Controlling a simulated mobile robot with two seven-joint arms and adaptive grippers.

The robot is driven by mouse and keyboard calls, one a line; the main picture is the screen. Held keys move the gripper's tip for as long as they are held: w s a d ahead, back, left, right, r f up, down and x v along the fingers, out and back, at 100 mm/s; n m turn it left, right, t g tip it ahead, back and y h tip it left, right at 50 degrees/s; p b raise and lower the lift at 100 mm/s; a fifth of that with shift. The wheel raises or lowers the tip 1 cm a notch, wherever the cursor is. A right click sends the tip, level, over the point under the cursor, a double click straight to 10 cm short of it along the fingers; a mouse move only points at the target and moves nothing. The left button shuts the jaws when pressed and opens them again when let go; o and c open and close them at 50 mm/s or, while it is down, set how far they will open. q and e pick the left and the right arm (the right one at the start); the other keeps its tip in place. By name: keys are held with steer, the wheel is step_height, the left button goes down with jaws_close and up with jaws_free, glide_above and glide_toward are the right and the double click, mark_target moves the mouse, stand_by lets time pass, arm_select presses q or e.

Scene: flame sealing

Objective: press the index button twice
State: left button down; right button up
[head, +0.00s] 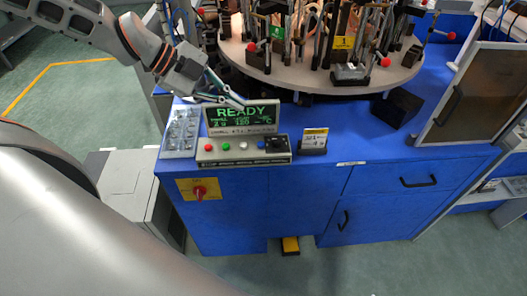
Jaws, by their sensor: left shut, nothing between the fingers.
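A low control box (243,158) with a row of several coloured buttons stands at the front left of the blue machine's top. A red button (208,148), a green button (225,147), a white button (243,146) and a blue button (261,144) show on it. Their labels are too small to read, so I cannot tell which is the index button. Behind the box a display (242,116) reads READY in green. My left gripper (241,103) is shut and empty, its fingertips at the display's top edge, behind and above the buttons. My right gripper is not in view.
A round turntable (330,82) with metal fixtures stands behind the display. A red knob (200,191) is on the cabinet front, a yellow pedal (290,245) below.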

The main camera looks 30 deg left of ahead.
arm_select(q)
steer(key=shift+w+d+f+b, duration=0.1)
steer(key=shift+f+b, duration=0.1)
steer(key=shift+f, duration=0.35)
steer(key=shift+w+d+f+b, duration=0.1)
steer(key=shift+f+b, duration=0.05)
steer(key=shift+f, duration=0.4)
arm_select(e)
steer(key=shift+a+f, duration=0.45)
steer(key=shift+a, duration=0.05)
arm_select(q)
steer(key=shift+f, duration=0.1)
